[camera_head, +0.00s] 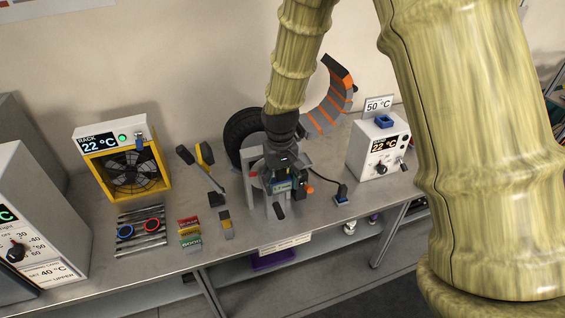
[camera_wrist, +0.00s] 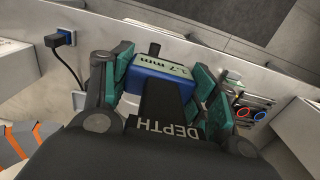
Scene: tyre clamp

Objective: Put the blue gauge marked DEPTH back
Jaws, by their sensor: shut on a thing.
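The blue gauge (camera_wrist: 157,87) is between the teal-padded fingers of my gripper (camera_wrist: 163,84) in the wrist view. Its display reads about 1.7 mm, and its dark part carries the word DEPTH. My gripper (camera_head: 286,184) is shut on it. In the head view my gripper is at the grey clamp stand (camera_head: 253,190), in front of the black tyre (camera_head: 240,132). The gauge is mostly hidden there by my gripper and the stand. I cannot tell whether the gauge touches the stand or the bench.
On the bench (camera_head: 170,228) are a yellow rack heater (camera_head: 123,165) reading 22 °C, a tray (camera_head: 139,230) with a blue and a red ring, and small blocks (camera_head: 189,233). A white box (camera_head: 379,150) stands right. An orange-grey tread strip (camera_head: 330,105) stands behind.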

